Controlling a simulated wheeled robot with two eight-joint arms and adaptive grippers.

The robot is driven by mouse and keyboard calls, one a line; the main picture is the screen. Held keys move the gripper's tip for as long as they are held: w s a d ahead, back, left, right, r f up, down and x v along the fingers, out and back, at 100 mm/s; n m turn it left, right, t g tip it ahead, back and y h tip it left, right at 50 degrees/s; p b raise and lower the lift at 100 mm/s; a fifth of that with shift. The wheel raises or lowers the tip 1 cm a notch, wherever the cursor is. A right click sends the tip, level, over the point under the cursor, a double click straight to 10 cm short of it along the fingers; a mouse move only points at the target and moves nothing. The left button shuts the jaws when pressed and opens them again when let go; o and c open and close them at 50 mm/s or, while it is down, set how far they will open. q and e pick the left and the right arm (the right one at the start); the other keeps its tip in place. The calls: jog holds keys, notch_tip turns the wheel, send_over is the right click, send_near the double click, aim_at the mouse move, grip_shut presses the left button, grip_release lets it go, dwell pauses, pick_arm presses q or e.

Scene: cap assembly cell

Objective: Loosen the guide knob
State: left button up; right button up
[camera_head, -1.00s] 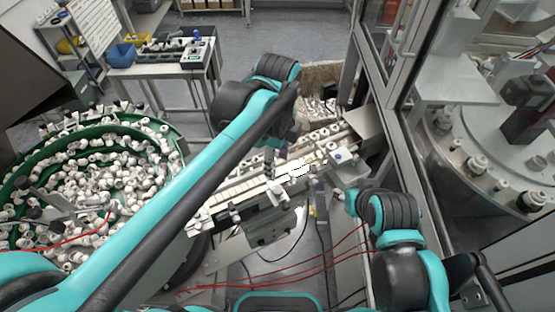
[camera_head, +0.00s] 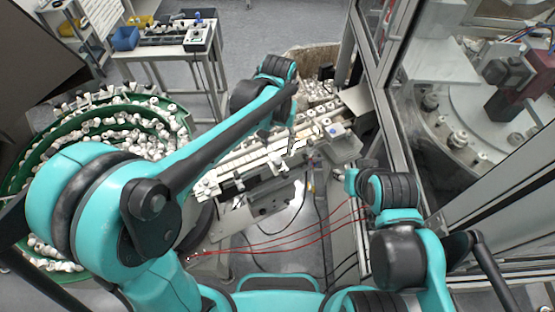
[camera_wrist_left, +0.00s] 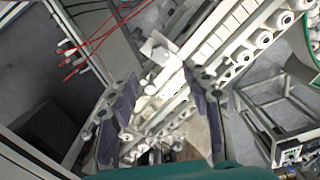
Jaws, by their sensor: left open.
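The conveyor (camera_head: 228,187) runs diagonally through the middle of the head view, with guide rails, small brackets and white caps along it. My left gripper (camera_head: 291,138) is above its far half, pointing down, and partly hidden by my arm. In the left wrist view its two dark-padded fingers (camera_wrist_left: 163,84) are spread, with conveyor fittings showing between and beyond them. A pale block-like fitting (camera_wrist_left: 160,54) shows just beyond the fingertips. I cannot tell which fitting is the guide knob, or whether a finger touches it. My right gripper is out of view.
A green bowl feeder (camera_head: 60,127) full of white parts stands at the left. A side table (camera_head: 150,50) with trays is at the back left. A metal-framed machine enclosure (camera_head: 385,100) closes off the right. Red cables (camera_head: 290,235) hang in front of the conveyor.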

aim_at(278, 160)
pick_arm(q)
jog(key=shift+f+n, duration=0.25)
jog(key=shift+n, duration=0.45)
notch_tip(278, 160, down, 8)
jog(key=shift+r, duration=0.15)
grip_shut()
